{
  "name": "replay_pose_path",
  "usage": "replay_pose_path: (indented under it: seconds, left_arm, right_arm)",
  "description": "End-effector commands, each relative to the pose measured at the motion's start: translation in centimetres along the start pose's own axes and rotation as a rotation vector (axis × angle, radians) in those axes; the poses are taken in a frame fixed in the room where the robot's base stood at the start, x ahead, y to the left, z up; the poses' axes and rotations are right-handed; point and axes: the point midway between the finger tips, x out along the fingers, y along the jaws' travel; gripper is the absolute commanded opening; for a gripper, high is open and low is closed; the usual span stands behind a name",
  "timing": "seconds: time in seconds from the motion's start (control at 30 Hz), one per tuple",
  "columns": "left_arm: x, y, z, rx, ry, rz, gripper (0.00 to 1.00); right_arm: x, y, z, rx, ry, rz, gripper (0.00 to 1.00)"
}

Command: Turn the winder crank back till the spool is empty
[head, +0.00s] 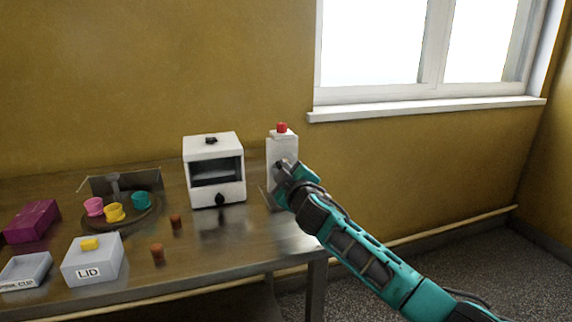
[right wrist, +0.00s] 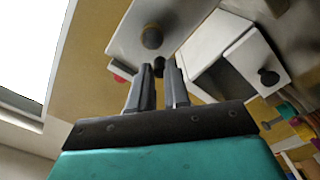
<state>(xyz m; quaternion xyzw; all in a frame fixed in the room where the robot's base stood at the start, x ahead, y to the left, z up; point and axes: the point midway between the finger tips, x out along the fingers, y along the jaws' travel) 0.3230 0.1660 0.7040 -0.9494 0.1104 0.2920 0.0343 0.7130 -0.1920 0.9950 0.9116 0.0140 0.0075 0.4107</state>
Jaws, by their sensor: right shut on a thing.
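The white upright box with a red top (head: 282,143), which I take for the winder, stands near the table's right end. My right gripper (head: 284,170) reaches its front from the right. In the right wrist view the fingers of this gripper (right wrist: 159,76) are shut on a small dark knob (right wrist: 159,63), apparently the crank's handle. A larger round dark knob (right wrist: 152,37) shows on the box's pale face beside it. The spool and any winding on it cannot be made out. My left gripper is not in view.
A white cabinet (head: 230,190) with a dark opening and black knob stands just left. Further left are a round tray with coloured cups (head: 114,212), a grey box marked LID (head: 78,267), a magenta box (head: 32,222) and two brown pieces. The table (head: 228,247) is clear in front.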

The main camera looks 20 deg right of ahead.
Motion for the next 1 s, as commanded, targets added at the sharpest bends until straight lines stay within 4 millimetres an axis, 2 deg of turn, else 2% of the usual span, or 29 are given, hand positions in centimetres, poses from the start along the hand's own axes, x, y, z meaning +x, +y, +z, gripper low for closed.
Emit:
replay_pose_path:
  seconds: [0.6, 1.0]
  left_arm:
    - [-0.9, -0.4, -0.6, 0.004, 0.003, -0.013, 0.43]
    - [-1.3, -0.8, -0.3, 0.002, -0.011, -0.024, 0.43]
  right_arm:
    - [0.0, -1.4, 0.7, -0.59, 0.001, -0.001, 0.0]
    - [0.0, -2.0, 1.5, -0.959, 0.002, -0.001, 0.0]
